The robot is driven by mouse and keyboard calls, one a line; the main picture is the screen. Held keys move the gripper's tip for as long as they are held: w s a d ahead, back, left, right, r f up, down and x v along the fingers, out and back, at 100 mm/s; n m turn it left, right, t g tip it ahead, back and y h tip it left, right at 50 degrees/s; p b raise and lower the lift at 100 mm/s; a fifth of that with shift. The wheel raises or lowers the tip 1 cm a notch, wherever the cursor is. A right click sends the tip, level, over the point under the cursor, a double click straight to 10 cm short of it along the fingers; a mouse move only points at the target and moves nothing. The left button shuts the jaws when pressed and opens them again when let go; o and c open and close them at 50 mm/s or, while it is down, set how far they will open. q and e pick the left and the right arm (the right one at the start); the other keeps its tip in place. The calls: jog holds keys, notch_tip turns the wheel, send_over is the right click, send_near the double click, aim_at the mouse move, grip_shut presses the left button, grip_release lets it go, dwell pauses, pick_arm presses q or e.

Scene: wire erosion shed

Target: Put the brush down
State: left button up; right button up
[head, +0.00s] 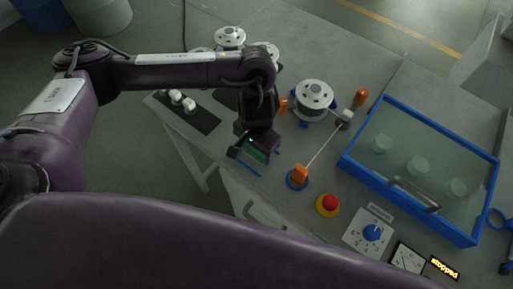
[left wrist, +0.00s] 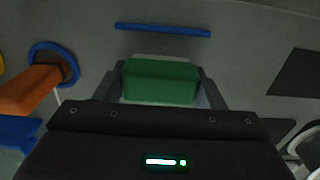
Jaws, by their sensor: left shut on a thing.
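My left gripper (head: 256,153) points down over the front part of the grey table, near its front edge. It is shut on the brush, whose green block (head: 258,156) shows below the jaws. In the left wrist view the brush (left wrist: 160,82) sits between the two fingers of the left gripper (left wrist: 160,90), with a pale strip along its far side. A blue strip (left wrist: 163,29) lies on the table just beyond the brush, apart from it in that view. I cannot tell whether the brush touches the table. My right gripper is not in view.
An orange handle on a blue ring (head: 297,182) and a red button (head: 328,204) stand right of the gripper. A blue-rimmed tank (head: 355,163) is further right. White reels (head: 315,95) stand behind, and a dark mat (head: 187,112) lies left.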

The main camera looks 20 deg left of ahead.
pick_arm(q)
jog(key=shift+f, duration=0.15)
jog(key=o, duration=0.9)
notch_tip(320, 180, up, 11)
jog(key=shift+r+p, duration=0.1)
jog(key=shift+p, duration=0.45)
jog(key=shift+r, duration=0.6)
